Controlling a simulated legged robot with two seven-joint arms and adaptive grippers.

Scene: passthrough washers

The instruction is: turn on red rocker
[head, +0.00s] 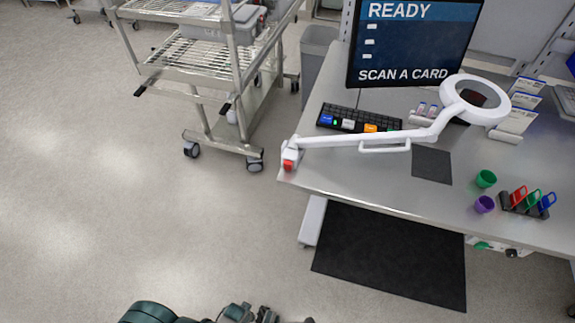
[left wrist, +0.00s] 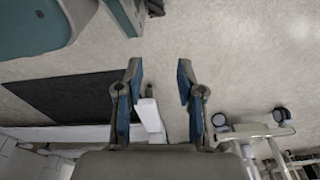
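A small red rocker (head: 289,163) sits on the white base at the left end of the white magnifier lamp arm (head: 400,138), at the left front corner of the desk. My left gripper (head: 262,315) shows only partly at the bottom edge of the head view, well below and apart from the rocker. In the left wrist view my left gripper (left wrist: 159,68) is open, its two blue-padded fingers apart with nothing between them. The rocker cannot be made out in the left wrist view. My right gripper is not recognisable in either view.
A black mat (head: 390,255) lies below. Floor at left is clear.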

